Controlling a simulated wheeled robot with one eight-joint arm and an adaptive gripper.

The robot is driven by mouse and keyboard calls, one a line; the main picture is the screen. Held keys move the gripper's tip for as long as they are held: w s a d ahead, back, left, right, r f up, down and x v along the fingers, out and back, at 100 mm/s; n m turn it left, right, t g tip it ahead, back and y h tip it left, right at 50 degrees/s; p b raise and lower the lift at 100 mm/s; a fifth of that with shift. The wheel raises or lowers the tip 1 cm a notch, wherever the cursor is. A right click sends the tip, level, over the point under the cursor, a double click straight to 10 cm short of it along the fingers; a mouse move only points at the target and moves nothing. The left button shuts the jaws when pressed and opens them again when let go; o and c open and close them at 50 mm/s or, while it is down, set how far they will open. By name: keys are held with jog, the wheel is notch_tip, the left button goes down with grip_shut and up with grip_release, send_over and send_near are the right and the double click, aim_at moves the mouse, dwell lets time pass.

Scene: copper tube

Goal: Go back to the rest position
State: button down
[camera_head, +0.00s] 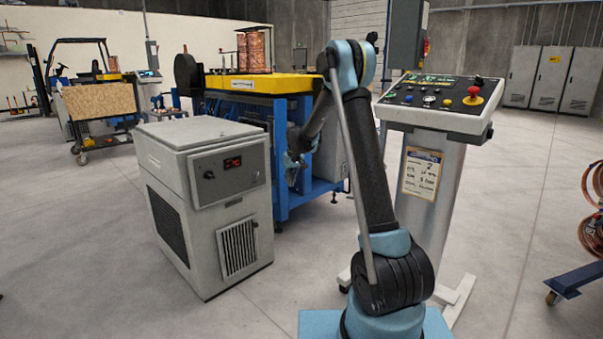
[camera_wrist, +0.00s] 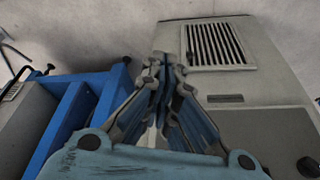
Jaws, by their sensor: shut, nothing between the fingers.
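My gripper (camera_wrist: 163,65) is shut and empty in the wrist view, its fingertips together. It points down in front of the grey chiller-like cabinet and beside a blue frame. In the head view my gripper (camera_head: 292,175) is small and partly dark, between the grey cabinet (camera_head: 205,200) and the blue machine frame (camera_head: 283,150). My arm rises from its base at the lower right, bends at the top and reaches back down to the left. I cannot tell the exact gap between my gripper and the cabinet.
A control console (camera_head: 440,100) with a red button stands close to the right of my arm. The blue machine has a yellow top (camera_head: 262,83) carrying copper coils (camera_head: 253,50). A cart with copper tube (camera_head: 592,215) is at the right edge. The floor at front left is clear.

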jog(key=s+d+r+m, duration=0.1)
jog(key=s+d+r, duration=0.45)
jog(key=s, duration=0.45)
jog(key=s+d+r+m, duration=0.1)
jog(key=s+d+r, duration=0.4)
jog(key=s, duration=0.4)
jog(key=s+d+r, duration=0.4)
jog(key=s+d, duration=0.2)
jog(key=s, duration=0.4)
jog(key=s+d+f+m, duration=0.1)
jog(key=s+d+f, duration=0.1)
jog(key=s, duration=0.7)
jog(key=s+d+f+m+h, duration=0.1)
jog(key=s+d+f, duration=0.2)
jog(key=s, duration=0.7)
jog(key=s+d+f+g, duration=0.1)
jog(key=s+d+f, duration=0.2)
jog(key=s+f, duration=0.3)
jog(key=s, duration=0.3)
jog(key=shift+s+m+h, duration=0.2)
jog(key=shift+m+h, duration=0.1)
jog(key=shift+m, duration=0.1)
jog(key=shift+w+f, duration=0.15)
jog(key=shift+w, duration=0.35)
